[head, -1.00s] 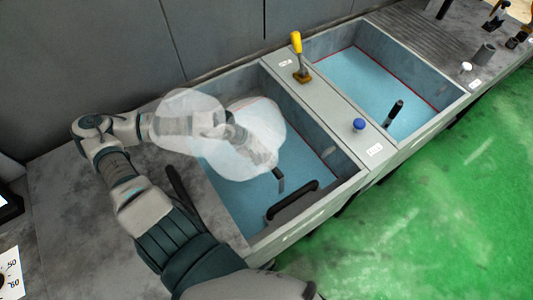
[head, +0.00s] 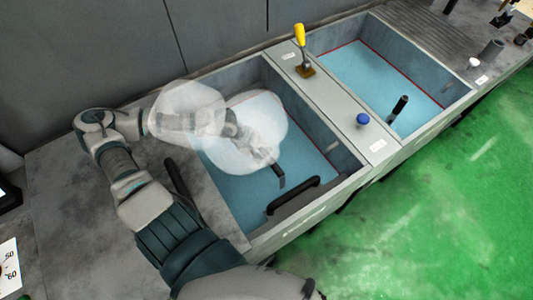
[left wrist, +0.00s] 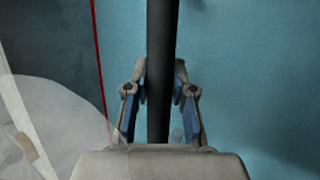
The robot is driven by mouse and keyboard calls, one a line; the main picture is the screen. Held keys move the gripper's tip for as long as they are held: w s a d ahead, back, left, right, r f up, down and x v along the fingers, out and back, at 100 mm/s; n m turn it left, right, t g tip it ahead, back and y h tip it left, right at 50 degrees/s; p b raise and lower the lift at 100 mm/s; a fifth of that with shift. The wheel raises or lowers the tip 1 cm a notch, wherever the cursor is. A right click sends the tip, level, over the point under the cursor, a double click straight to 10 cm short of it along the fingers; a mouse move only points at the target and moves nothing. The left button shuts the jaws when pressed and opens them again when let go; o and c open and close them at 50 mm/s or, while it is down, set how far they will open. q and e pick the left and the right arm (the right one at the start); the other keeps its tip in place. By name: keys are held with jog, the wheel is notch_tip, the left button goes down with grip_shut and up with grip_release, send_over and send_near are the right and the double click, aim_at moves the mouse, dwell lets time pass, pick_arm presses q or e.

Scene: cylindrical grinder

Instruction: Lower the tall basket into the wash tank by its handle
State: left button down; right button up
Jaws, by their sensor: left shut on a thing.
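My left gripper (head: 268,155) is over the near-left wash tank (head: 240,226), which holds blue liquid. In the left wrist view my left gripper (left wrist: 160,100) is shut on a black upright bar, the handle (left wrist: 162,60). The handle's dark end (head: 280,173) shows just below the gripper in the head view. A translucent white shape surrounds my forearm and hand and partly veils them. I cannot make out the tall basket's body or how deep it sits. My right gripper is in neither current view.
A second tank (head: 462,92) with blue liquid and a black upright grip (head: 398,108) lies to the right. A divider between them carries a yellow-topped lever (head: 300,38) and a blue knob (head: 362,120). Black bars (head: 293,195) line the near tank's edge. Green floor lies in front.

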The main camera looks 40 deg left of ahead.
pick_arm(q)
jog(key=c, duration=1)
grip_release()
jog(key=shift+c, duration=0.2)
jog(key=shift+o, duration=0.7)
jog(key=shift+s, duration=0.1)
jog(key=v, duration=1.2)
jog(key=shift+a, duration=0.1)
